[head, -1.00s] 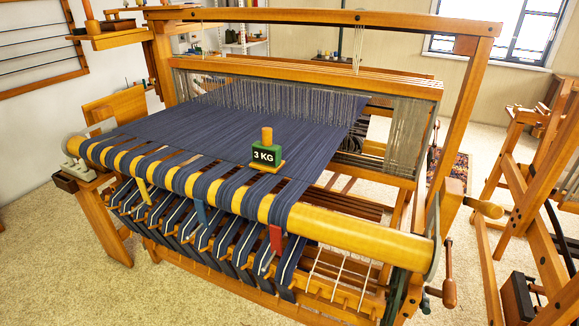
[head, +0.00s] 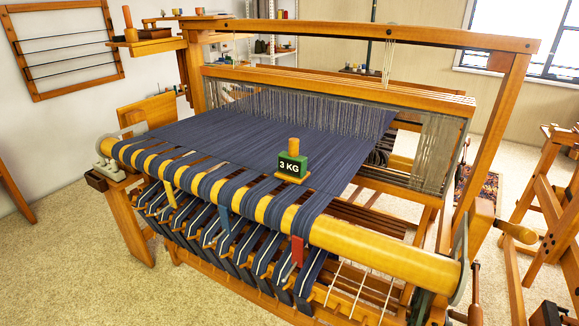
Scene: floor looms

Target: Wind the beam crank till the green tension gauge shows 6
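The wooden loom has a thick yellow front beam (head: 385,255) with dark blue warp bands over it. At the beam's right end is a grey-green disc (head: 459,267). An upright wooden handle (head: 474,290) stands just right of this disc, its lower part close to the bottom edge. A second wooden handle (head: 517,232) sticks out to the right from a wooden block. I cannot tell which handle belongs to the beam crank. I cannot make out a green tension gauge or its reading. Neither of my grippers is in view.
A green weight marked 3 KG (head: 292,165) sits on the blue cloth (head: 225,140). Yellow, blue and red tags hang at the front beam. Another wooden frame (head: 545,190) stands at the right. Carpeted floor is free at the lower left.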

